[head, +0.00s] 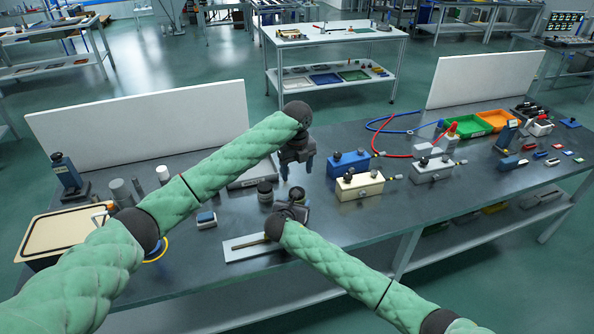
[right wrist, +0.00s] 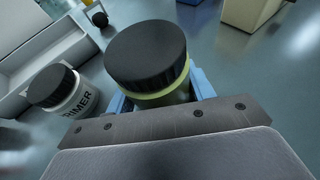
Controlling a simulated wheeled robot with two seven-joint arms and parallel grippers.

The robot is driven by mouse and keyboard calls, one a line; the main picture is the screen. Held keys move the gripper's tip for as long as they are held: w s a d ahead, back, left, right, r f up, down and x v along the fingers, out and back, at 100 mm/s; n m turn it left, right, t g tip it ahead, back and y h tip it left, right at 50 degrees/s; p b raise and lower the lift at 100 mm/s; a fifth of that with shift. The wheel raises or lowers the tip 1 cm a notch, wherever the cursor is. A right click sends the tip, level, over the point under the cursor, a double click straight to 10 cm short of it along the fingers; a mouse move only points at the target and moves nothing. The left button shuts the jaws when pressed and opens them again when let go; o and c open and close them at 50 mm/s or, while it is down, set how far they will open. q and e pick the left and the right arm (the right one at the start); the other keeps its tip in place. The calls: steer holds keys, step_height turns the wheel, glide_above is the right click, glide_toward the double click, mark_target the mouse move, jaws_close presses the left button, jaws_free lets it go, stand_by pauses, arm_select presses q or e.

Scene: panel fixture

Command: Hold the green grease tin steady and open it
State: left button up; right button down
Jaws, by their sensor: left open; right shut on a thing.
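The green grease tin (right wrist: 172,92) with a wide black ribbed lid (right wrist: 146,52) stands upright in the right wrist view. My right gripper (right wrist: 160,100) is shut around its body, with blue fingers on both sides and the lid clear above them. In the head view the tin's dark lid (head: 297,193) shows just above my right gripper (head: 291,210), whose wrist hides most of the body. My left gripper (head: 297,167) is open and empty, pointing down above the lid and apart from it.
A primer jar (right wrist: 56,88) with a black lid stands close left of the tin. Blue (head: 348,163) and cream (head: 360,185) valve boxes stand to the right. A white panel (head: 140,120) stands behind at the left.

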mark_target(297, 188)
arm_select(q)
steer(key=shift+s+m, duration=0.1)
steer(key=shift+m, duration=0.5)
steer(key=shift+f, duration=4)
steer(key=shift+c, duration=0.5)
